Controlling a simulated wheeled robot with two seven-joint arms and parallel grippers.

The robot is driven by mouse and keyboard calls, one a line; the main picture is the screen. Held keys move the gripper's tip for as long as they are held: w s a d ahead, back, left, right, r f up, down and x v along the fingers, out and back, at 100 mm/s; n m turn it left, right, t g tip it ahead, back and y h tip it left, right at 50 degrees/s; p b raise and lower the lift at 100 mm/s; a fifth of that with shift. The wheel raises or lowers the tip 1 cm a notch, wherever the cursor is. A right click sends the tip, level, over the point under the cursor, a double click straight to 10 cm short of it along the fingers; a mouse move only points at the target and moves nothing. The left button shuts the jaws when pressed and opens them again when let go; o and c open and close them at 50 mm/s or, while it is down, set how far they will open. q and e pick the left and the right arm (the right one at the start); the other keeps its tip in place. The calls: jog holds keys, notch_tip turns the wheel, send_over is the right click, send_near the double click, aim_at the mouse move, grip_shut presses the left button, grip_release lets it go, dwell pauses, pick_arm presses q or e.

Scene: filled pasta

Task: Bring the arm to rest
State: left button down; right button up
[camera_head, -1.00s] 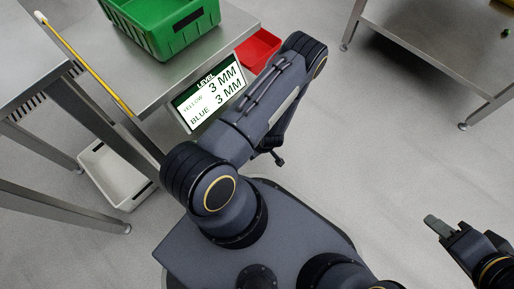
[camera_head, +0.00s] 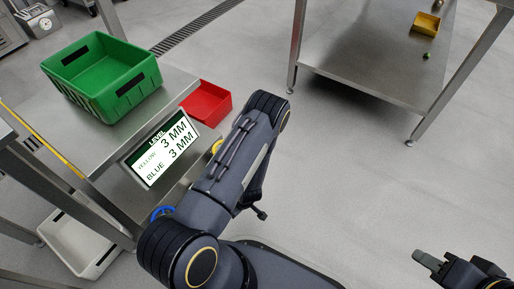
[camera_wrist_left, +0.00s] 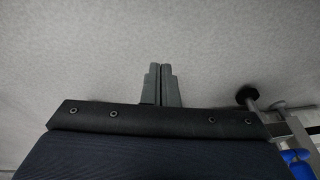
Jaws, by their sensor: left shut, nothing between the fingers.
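My left arm (camera_head: 225,170) reaches up from the bottom of the head view, folded at its joints, with its gripper hidden there. In the left wrist view, my left gripper (camera_wrist_left: 162,84) is shut with its two grey fingers side by side, nothing between them, and bare grey floor beyond. My right gripper (camera_head: 430,262) shows at the lower right of the head view over open floor. I cannot tell whether its fingers are apart.
A steel table at left carries a green crate (camera_head: 103,72). A sign (camera_head: 165,148) and red bin (camera_head: 207,103) are beside my left arm. A white bin (camera_head: 75,243) stands below. Another table (camera_head: 365,65) holds a yellow bin (camera_head: 426,23). Floor at right is clear.

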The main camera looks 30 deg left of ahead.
pick_arm(q)
jog(key=w+d+r+m+t+h, duration=0.1)
jog(key=w+d+r+h, duration=0.15)
jog(key=r, duration=0.75)
jog(key=w+d+r+m+t+h+p, duration=0.15)
jog(key=w+r, duration=0.25)
jog(key=r, duration=0.6)
jog(key=w+d+r+m+t+h, duration=0.1)
jog(key=w+d+r+h, duration=0.15)
jog(key=r, duration=0.85)
jog(key=s+d+r+m+t+h, duration=0.1)
jog(key=s+r+m, duration=0.25)
jog(key=r, duration=0.35)
jog(key=s+d+r+m+t+h, duration=0.15)
jog(key=s+r, duration=0.25)
jog(key=r, duration=0.4)
jog(key=s+a+r+m+y, duration=0.2)
jog(key=s+r+m, duration=0.3)
jog(key=s, duration=0.5)
notch_tip(320, 180, up, 38)
jog(key=s+p, duration=0.1)
jog(key=p, duration=3.8)
jog(key=shift+d, duration=0.15)
jog(key=shift+f, duration=0.1)
